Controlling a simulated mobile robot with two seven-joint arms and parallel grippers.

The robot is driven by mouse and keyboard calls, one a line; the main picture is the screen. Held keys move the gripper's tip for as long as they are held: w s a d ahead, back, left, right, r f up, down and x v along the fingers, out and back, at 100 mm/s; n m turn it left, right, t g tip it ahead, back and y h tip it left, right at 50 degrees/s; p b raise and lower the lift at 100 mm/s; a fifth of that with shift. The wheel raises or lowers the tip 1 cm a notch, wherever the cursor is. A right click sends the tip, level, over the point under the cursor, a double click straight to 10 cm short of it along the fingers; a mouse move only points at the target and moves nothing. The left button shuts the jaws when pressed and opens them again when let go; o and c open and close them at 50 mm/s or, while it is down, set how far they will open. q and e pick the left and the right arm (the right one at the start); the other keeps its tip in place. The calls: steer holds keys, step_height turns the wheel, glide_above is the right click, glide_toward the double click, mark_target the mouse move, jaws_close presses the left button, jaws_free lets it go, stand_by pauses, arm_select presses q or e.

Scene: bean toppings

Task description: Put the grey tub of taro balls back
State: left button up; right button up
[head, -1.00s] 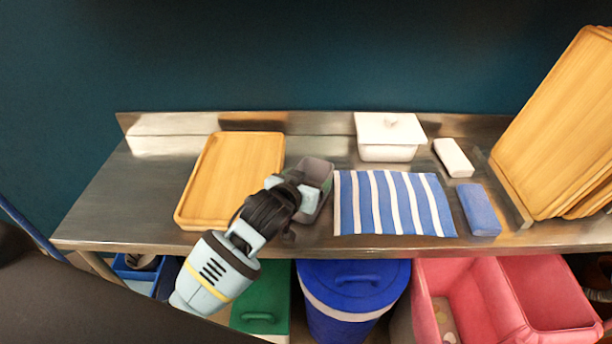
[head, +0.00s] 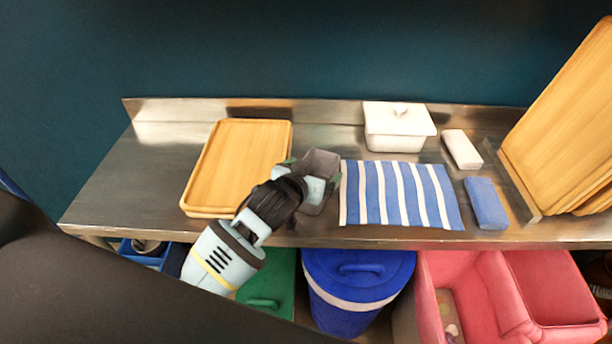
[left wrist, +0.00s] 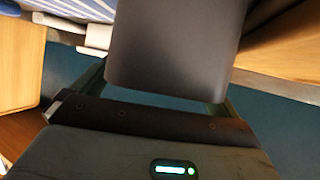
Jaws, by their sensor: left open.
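The grey tub (head: 322,162) stands on the steel counter between a wooden tray and a striped cloth. What it holds cannot be made out. My left gripper (head: 308,186) is at the tub's near left side and hides part of it. In the left wrist view the tub's smooth dark wall (left wrist: 175,50) fills the space between the fingers of my left gripper (left wrist: 160,95). The fingers are open, one on each side of the tub. My right gripper is not in view.
The wooden tray (head: 237,165) lies left of the tub; the blue-and-white cloth (head: 400,194) lies close on its right. A white lidded box (head: 398,130) stands behind the cloth. The counter (head: 120,190) is clear at the far left.

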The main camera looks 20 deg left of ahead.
arm_select(q)
steer(key=shift+s+r, duration=0.15)
steer(key=shift+s, duration=0.1)
steer(key=v, duration=1.1)
steer(key=shift+s, duration=0.2)
